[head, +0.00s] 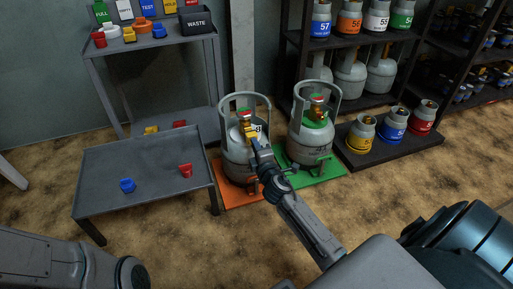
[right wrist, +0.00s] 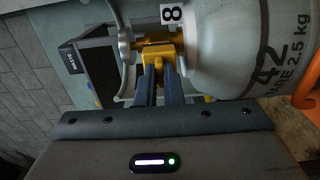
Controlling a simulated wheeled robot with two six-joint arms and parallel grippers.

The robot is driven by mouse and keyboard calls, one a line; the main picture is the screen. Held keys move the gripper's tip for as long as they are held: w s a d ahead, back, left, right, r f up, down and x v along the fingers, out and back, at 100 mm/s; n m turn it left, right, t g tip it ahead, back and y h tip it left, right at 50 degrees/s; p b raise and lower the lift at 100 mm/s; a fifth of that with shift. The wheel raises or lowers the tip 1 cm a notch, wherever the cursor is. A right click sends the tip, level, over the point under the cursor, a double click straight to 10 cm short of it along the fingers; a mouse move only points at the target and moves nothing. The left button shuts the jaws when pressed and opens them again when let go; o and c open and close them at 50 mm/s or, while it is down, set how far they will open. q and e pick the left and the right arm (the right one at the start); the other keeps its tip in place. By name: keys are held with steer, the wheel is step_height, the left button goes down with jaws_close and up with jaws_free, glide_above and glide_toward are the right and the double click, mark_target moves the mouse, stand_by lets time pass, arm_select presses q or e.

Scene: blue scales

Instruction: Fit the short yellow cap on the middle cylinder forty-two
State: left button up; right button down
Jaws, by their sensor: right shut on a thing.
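Cylinder forty-two (head: 240,168) is a grey gas cylinder with a collar handle, standing on the orange scale (head: 238,196). Its printed 42 shows in the right wrist view (right wrist: 270,70). My right gripper (head: 253,146) reaches to the front of its collar. It is shut on the short yellow cap (right wrist: 158,52), which also shows at the fingertips in the head view (head: 248,133). The cap is close to the valve at the cylinder's top. I cannot tell whether it is seated on the valve or only beside it. My left gripper is not in view.
A second cylinder (head: 311,140) stands on the green scale (head: 318,174) to the right. A low grey table (head: 120,160) holds blue (head: 127,185) and red (head: 185,170) caps. The waste bin (head: 197,22) is on the shelf behind. Small cylinders (head: 361,135) stand at the right.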

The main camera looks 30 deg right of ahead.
steer(key=shift+x, duration=0.95)
steer(key=c, duration=1.5)
jaws_free()
